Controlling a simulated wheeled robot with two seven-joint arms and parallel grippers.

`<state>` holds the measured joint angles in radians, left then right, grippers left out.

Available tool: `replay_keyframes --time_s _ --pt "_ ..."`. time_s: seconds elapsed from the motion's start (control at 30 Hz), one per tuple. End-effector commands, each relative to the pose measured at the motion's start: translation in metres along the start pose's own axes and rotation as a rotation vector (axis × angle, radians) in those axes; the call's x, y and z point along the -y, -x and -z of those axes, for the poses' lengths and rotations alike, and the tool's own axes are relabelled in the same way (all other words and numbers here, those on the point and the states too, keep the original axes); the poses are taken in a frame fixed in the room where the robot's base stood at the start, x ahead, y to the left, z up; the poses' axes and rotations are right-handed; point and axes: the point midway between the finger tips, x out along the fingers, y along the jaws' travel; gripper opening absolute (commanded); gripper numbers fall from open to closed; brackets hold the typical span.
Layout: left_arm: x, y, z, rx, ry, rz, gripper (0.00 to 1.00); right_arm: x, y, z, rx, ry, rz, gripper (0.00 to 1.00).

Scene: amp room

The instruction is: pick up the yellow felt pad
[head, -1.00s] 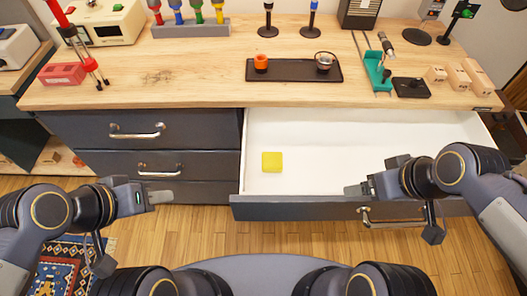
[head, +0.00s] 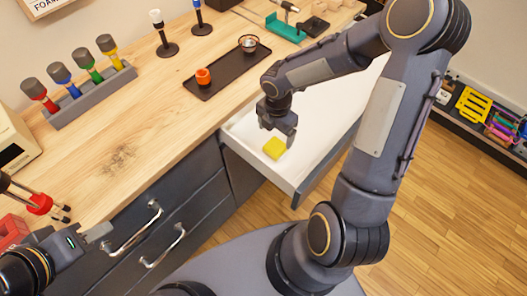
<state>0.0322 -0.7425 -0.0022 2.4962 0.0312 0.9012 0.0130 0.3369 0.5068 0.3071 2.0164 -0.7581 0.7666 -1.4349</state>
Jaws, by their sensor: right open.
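The yellow felt pad (head: 274,148) lies flat on the white floor of the open drawer (head: 240,126), near the drawer's front. My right gripper (head: 280,130) points down over the drawer, just above and behind the pad in the picture. It is open with nothing between its fingers; I cannot tell its exact height above the pad. My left gripper (head: 98,233) is at the lower left, in front of the cabinet and away from the pad. Its fingers are seen edge-on, so their opening is unclear. My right arm hides much of the drawer's right part.
The wooden worktop (head: 130,140) overhangs behind the drawer. Closed drawers with metal handles (head: 133,228) are at the left. A low shelf with yellow tools (head: 473,105) stands at the right.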

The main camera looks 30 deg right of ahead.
Motion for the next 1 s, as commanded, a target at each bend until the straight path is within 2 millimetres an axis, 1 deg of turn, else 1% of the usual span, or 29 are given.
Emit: replay_keyframes --time_s 0.33,0.5,0.6,0.7,0.87,0.9,1.0 --pt "0.001 -0.001 -0.001 0.0 0.0 0.0 0.36 0.0 -0.038 0.0 -0.004 0.009 0.004 0.85" --pt "0.001 -0.001 -0.001 0.0 0.0 0.0 0.36 0.0 -0.065 -0.002 -0.003 0.009 0.005 0.85" --pt "0.001 -0.002 -0.001 0.0 0.0 0.0 0.36 0.0 -0.075 -0.002 -0.003 0.008 0.004 0.85" --pt "0.001 -0.002 -0.001 0.0 0.0 0.0 0.36 0.0 -0.078 -0.002 -0.002 0.006 0.001 0.85" --pt "0.001 -0.001 -0.001 0.0 0.0 0.0 0.36 0.0 -0.078 -0.002 -0.001 0.006 0.001 0.85" --pt "0.001 -0.001 -0.001 0.0 0.0 0.0 0.36 0.0 -0.078 -0.002 -0.001 0.006 0.001 0.82" --pt "0.001 -0.002 -0.001 0.0 0.0 0.0 0.36 0.0 -0.078 -0.002 -0.001 0.006 0.001 0.69"
